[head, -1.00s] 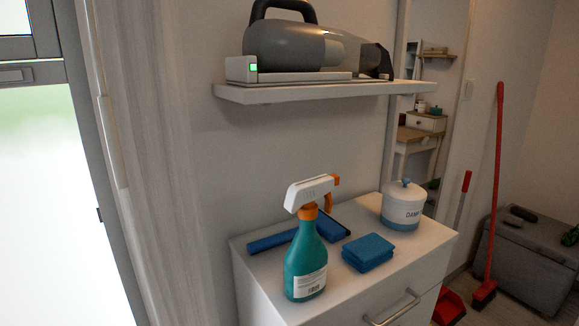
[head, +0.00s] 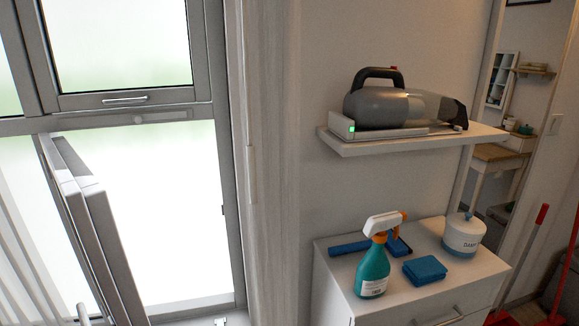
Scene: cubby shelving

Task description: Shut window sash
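A tall grey-framed window fills the left of the head view. Its lower sash (head: 108,245) stands swung open into the room, seen nearly edge-on. A pale handle (head: 83,314) shows low on the sash at the bottom edge of the picture. The bright opening (head: 175,220) lies to the right of the sash, within the grey window frame (head: 222,160). The upper pane, with a horizontal handle (head: 125,99), looks closed. The bottom of the sash is cut off by the picture edge. Neither of my grippers is in view.
A white cabinet (head: 335,268) right of the window holds a teal spray bottle (head: 374,270), a blue sponge (head: 425,269), a squeegee (head: 350,247) and a white canister (head: 463,236). A wall shelf (head: 380,144) above bears a handheld vacuum (head: 405,107). A curtain hangs at far left.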

